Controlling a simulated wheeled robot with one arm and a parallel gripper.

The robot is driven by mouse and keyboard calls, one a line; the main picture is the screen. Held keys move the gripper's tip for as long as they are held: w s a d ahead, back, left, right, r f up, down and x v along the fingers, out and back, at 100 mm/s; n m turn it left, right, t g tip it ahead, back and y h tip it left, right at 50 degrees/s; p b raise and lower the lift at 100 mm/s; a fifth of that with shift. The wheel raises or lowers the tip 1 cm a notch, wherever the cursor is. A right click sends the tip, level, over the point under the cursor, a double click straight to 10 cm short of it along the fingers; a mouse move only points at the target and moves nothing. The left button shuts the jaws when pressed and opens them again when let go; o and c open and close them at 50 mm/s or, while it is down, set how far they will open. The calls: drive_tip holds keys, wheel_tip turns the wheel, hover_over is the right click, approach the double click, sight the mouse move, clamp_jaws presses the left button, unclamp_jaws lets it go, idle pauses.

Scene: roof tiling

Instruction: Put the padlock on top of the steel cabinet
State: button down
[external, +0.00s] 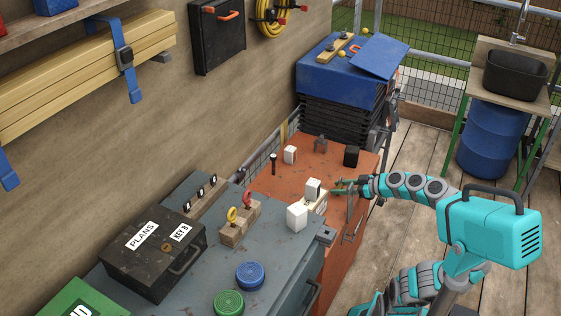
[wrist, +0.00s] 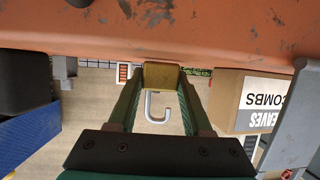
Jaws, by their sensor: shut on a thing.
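My gripper (external: 345,186) is at the right edge of the orange cabinet (external: 330,155), beside a small white block. In the wrist view, my gripper (wrist: 160,85) is shut on the padlock (wrist: 160,76). The padlock has a brass body between the fingertips and a pale, hook-like shackle pointing down in the picture. The padlock is not clearly visible in the external view. A rusty orange surface (wrist: 200,30) fills the top of the wrist view, close to the padlock; I cannot tell if they touch. A grey-blue cabinet (external: 283,262) stands in front of the orange one.
White blocks (external: 297,217) and a dark block (external: 351,156) stand on the cabinet tops. The grey-blue top carries a black box (external: 150,253), blue lid (external: 250,275) and green lid (external: 229,302). Black stacked crates (external: 340,118) stand behind. A cardboard box (wrist: 247,100) shows in the wrist view.

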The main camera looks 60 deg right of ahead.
drive_tip(key=shift+f, duration=0.2)
drive_tip(key=shift+c, duration=1.6)
unclamp_jaws()
drive_tip(key=shift+r+p, duration=0.3)
drive_tip(key=shift+p, duration=0.55)
drive_tip(key=v, duration=0.1)
drive_tip(key=b+v, duration=0.1)
drive_tip(key=v, duration=0.2)
drive_tip(key=shift+s+f, duration=0.1)
drive_tip(key=shift+f, duration=0.2)
drive_tip(key=shift+o, duration=0.6)
drive_tip(key=shift+s+r, duration=0.2)
drive_tip(key=shift+s, duration=0.15)
